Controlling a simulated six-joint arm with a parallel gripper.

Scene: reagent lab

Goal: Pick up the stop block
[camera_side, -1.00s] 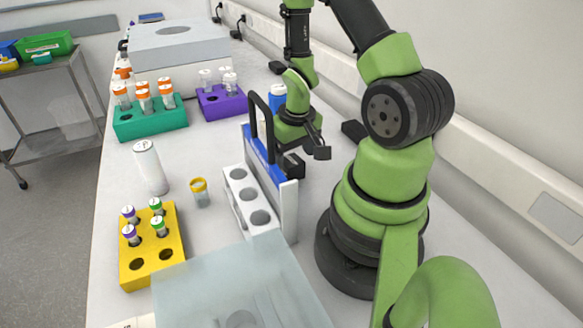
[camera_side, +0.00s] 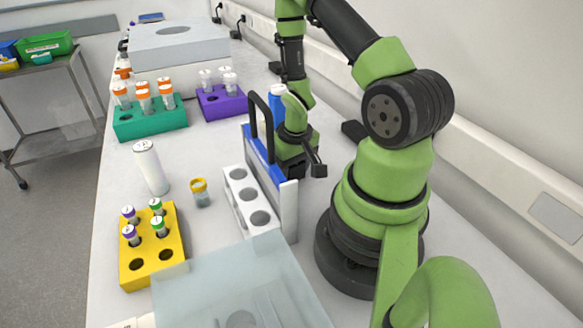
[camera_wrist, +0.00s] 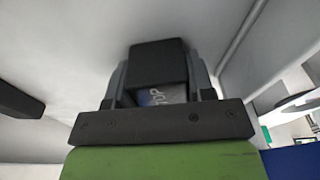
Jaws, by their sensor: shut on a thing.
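The stop block (camera_wrist: 166,96) shows between my gripper's fingers in the wrist view. It has a blue and white label with part of its lettering visible, and a black part covers much of it. My gripper (camera_wrist: 160,88) is shut on the block. In the side view my gripper (camera_side: 290,168) points down just behind the blue and white upright rack with a black handle (camera_side: 262,160). The rack hides the fingertips and the block there, so I cannot tell whether the block touches the bench.
A white three-hole rack (camera_side: 240,195) stands in front of the upright rack. Yellow (camera_side: 135,250), green (camera_side: 150,125) and purple (camera_side: 222,105) tube racks stand to the left.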

